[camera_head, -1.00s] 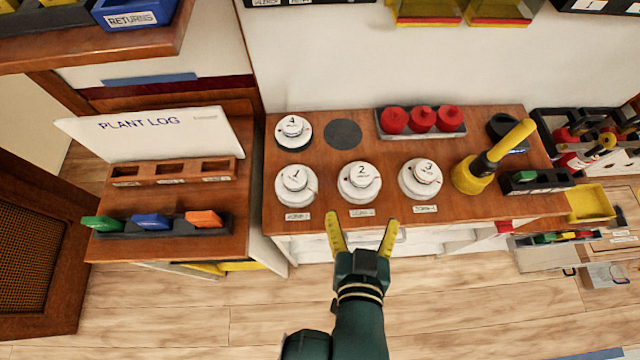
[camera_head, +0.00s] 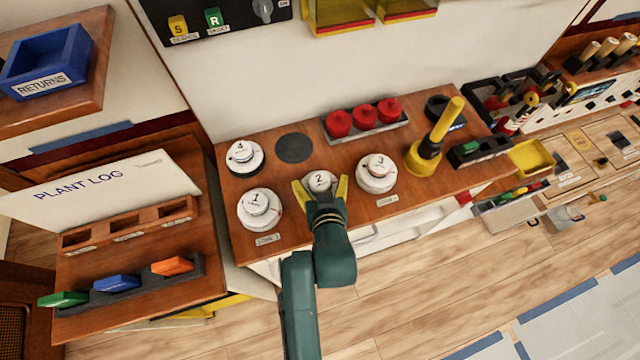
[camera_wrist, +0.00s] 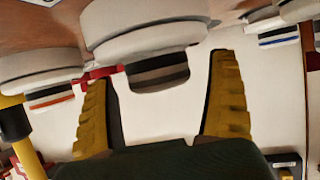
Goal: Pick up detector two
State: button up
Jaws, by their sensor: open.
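Detector two (camera_head: 319,180) is a round white unit marked 2 on the wooden bench top, between detectors one (camera_head: 259,207) and three (camera_head: 377,171). My gripper (camera_head: 320,187) is open, with its yellow fingers on either side of detector two in the head view. The gripper and wrist hide the lower part of detector two and its label. In the wrist view, a white disc with a dark lower part (camera_wrist: 150,45) lies ahead, between and beyond the open fingers (camera_wrist: 160,100). I cannot tell whether the fingers touch it.
Detector four (camera_head: 243,156) sits at the back left beside an empty dark round pad (camera_head: 294,148). A rack of red knobs (camera_head: 365,118) stands behind. A yellow-handled tool (camera_head: 433,140) stands to the right of detector three.

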jog(key=shift+w+f, duration=0.2)
jog(key=shift+w, duration=0.05)
jog(key=shift+r, duration=0.1)
jog(key=c, duration=1.3)
